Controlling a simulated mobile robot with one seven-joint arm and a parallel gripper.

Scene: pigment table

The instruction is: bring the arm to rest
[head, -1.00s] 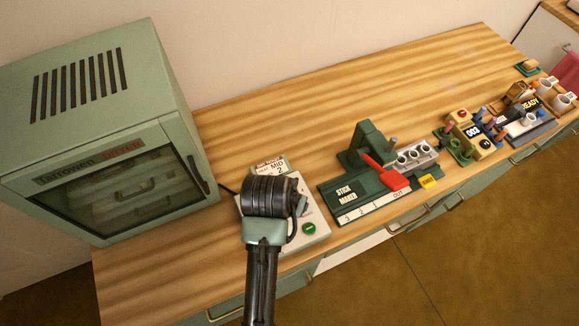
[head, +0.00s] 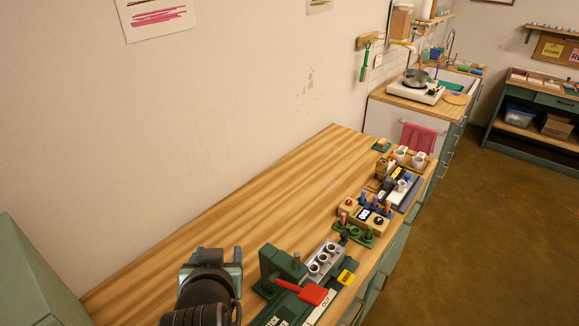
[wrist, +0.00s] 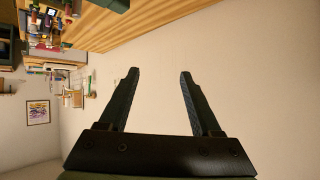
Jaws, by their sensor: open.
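My gripper (wrist: 158,75) shows in the wrist view with its two dark fingers apart and nothing between them. In the head view my gripper (head: 212,255) is at the lower middle, over the near part of the wooden table (head: 200,240). It is left of the green stick maker (head: 283,270) with its red lever, and apart from it as far as I can see. Behind the fingers in the wrist view is mostly bare wall (wrist: 240,90), and the picture is turned sideways.
Further along the table stand a grey block with holes (head: 322,258), a counter device (head: 363,213) and white cups (head: 419,159). A green cabinet (head: 30,285) is at the lower left. A stove with a pan (head: 415,78) is at the back. Bare tabletop lies along the wall.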

